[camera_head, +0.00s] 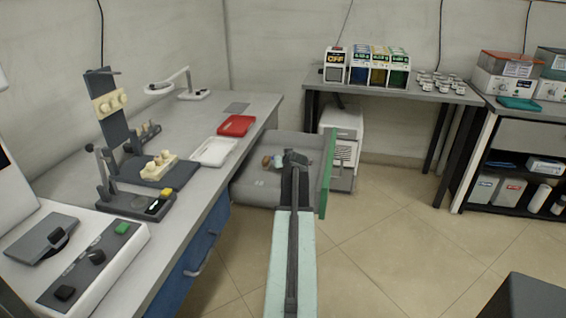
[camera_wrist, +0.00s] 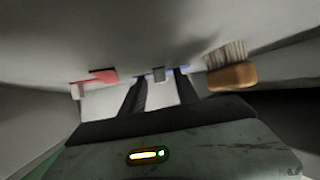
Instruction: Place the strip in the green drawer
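The drawer with the green front (camera_head: 327,175) is pulled out from under the left bench, and its grey inside (camera_head: 258,192) faces up. My gripper (camera_head: 295,156) is over or inside the drawer, close to the green front. In the wrist view, my gripper's two dark fingers (camera_wrist: 160,78) stand apart. A small grey piece (camera_wrist: 158,74) and a thin blue edge show at the fingertips; I cannot tell whether either is the strip, or whether they touch the fingers. No strip is clearly identifiable in the head view.
A wooden brush (camera_wrist: 232,75) and a red item (camera_wrist: 96,76) lie near the fingers. A white tray (camera_head: 214,152) and red tray (camera_head: 237,125) sit on the bench. A blue drawer front (camera_head: 200,250) is nearer.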

